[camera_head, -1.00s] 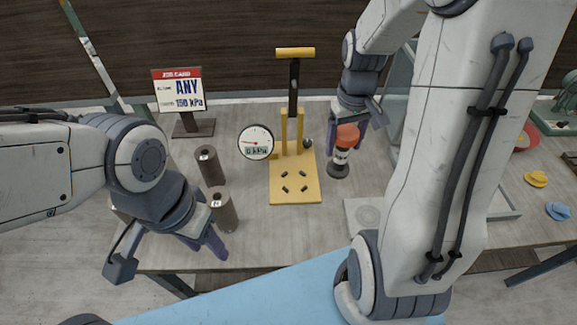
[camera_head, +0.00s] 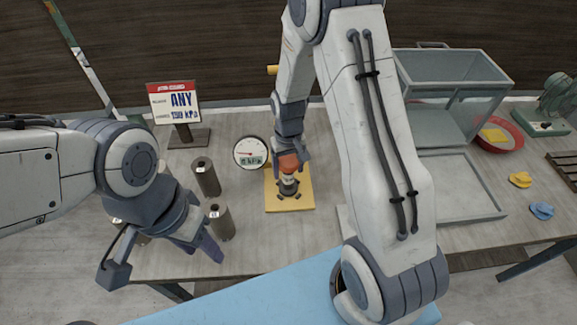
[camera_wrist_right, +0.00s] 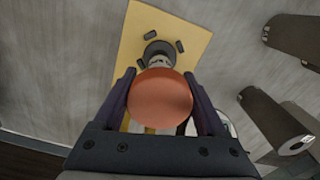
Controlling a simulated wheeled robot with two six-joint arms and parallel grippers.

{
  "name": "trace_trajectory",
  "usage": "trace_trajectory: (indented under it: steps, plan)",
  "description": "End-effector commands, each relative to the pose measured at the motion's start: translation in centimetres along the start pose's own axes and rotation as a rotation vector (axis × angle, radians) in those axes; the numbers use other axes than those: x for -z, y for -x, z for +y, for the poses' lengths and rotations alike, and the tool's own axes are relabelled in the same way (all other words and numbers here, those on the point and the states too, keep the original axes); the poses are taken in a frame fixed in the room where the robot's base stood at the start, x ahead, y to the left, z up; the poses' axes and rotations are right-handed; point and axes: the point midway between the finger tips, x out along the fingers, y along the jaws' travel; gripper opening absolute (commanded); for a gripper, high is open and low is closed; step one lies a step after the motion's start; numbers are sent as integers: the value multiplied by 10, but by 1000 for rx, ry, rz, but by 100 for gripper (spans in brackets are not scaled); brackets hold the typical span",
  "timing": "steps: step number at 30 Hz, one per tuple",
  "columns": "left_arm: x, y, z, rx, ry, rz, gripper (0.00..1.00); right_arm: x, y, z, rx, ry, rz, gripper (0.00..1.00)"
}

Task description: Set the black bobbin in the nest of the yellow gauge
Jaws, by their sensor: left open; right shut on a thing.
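The yellow gauge (camera_head: 304,206) stands mid-table, its round dial (camera_head: 250,153) on the left side; my right arm hides most of its upright. My right gripper (camera_head: 289,155) is over the gauge's base plate and is shut on the black bobbin by its orange knob (camera_head: 288,163). The bobbin's dark base (camera_head: 288,186) is upright over the plate, among the small black nest pieces. The right wrist view shows the knob (camera_wrist_right: 160,98) between the fingers and the yellow plate (camera_wrist_right: 195,45) beneath. I cannot tell whether the bobbin touches the plate. My left gripper (camera_head: 165,265) is open and empty at the front left.
Two dark cylinders (camera_head: 207,177) (camera_head: 222,222) stand left of the gauge. A sign (camera_head: 173,103) stands behind them. A clear-walled case (camera_head: 450,95), a grey tray (camera_head: 470,190), a red bowl (camera_head: 510,140) and yellow and blue pieces (camera_head: 520,180) (camera_head: 541,210) are on the right.

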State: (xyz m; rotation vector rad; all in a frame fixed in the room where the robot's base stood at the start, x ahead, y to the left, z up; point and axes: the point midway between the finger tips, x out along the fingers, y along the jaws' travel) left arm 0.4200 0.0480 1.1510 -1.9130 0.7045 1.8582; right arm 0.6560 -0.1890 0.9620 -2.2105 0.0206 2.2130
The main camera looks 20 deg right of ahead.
Motion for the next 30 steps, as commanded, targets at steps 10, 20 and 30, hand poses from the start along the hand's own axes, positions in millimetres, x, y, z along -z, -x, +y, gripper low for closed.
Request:
trace_trajectory:
  steps: [10,20,30]
  plan:
    - [0,0,0,0,0,0,50,0,-5,0,0,0,2,4]
    - [0,-1,0,0,0,0,50,0,-7,0,0,1,1,100]
    - [0,-6,0,0,0,0,50,1,21,0,0,1,8,100]
